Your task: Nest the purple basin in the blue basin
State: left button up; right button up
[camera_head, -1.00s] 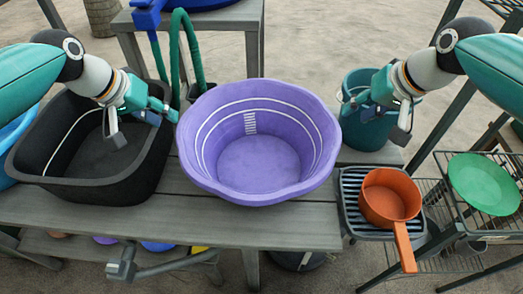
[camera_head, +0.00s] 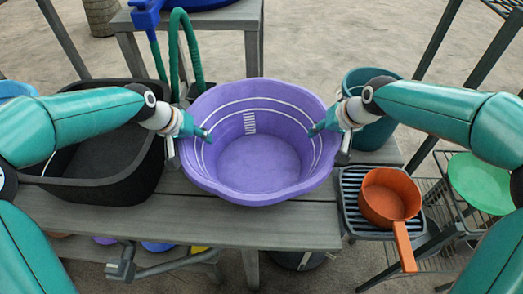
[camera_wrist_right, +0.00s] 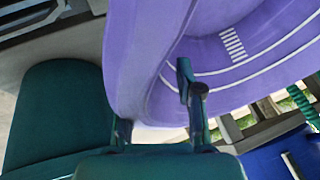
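The purple basin (camera_head: 258,165) stands upright on the grey wooden bench, with white lines inside it. My left gripper (camera_head: 190,146) is open at its left rim, one finger over the inside and one outside. My right gripper (camera_head: 329,142) is open at its right rim in the same way. In the right wrist view the fingers of my right gripper (camera_wrist_right: 155,108) stand apart on either side of the purple wall. A deep blue basin (camera_head: 205,4) is on the bench behind, mostly cut off by the top edge.
A black tub (camera_head: 105,185) stands left of the purple basin, with a light blue rim (camera_head: 14,90) beyond it. A teal bucket (camera_head: 372,133) is close on the right. An orange pot (camera_head: 385,200) sits on a grill at front right. A green hose (camera_head: 178,40) rises behind.

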pick_arm(q)
jog(key=shift+f, duration=0.1)
pick_arm(e)
jog(key=shift+f, duration=0.15)
pick_arm(q)
grip_shut()
pick_arm(e)
grip_shut()
